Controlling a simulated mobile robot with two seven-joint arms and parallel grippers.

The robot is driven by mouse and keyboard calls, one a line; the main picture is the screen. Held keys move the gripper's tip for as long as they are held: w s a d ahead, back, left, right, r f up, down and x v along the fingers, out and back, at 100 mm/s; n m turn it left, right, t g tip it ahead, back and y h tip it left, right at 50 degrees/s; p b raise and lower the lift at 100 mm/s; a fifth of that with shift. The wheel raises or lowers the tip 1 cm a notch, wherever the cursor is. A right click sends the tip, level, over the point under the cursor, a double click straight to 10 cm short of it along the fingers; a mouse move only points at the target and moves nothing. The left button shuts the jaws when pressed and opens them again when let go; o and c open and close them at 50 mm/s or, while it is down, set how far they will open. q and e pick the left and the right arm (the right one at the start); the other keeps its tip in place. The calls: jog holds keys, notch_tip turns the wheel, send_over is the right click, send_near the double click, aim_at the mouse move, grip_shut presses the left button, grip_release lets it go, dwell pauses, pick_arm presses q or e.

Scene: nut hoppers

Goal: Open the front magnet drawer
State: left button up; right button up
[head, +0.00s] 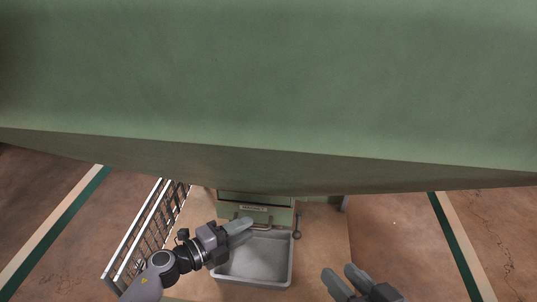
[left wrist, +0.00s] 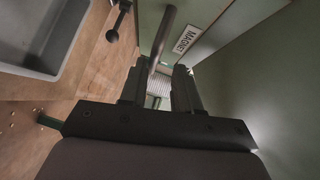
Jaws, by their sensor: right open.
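The front magnet drawer (head: 227,211) is a green panel with a white label, low under the big green hopper; it looks shut. Its label (left wrist: 187,39) and bar handle (left wrist: 164,38) show in the left wrist view. My left gripper (head: 247,225) is in front of the drawer at the handle. In the left wrist view my left gripper (left wrist: 158,72) is open, its fingers apart with the bar running in between them; I cannot tell whether they touch it. My right gripper (head: 341,279) is open and empty, low at the right, away from the drawer.
The green hopper body (head: 270,80) fills the upper head view. A grey tray (head: 288,270) stands below the drawer, and a dark knobbed rod (head: 297,226) is right of it. A white railing (head: 140,235) stands at the left. The brown floor at the right is clear.

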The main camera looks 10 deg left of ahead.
pick_arm(q)
jog(key=shift+x, duration=1.25)
jog(key=shift+c, duration=0.2)
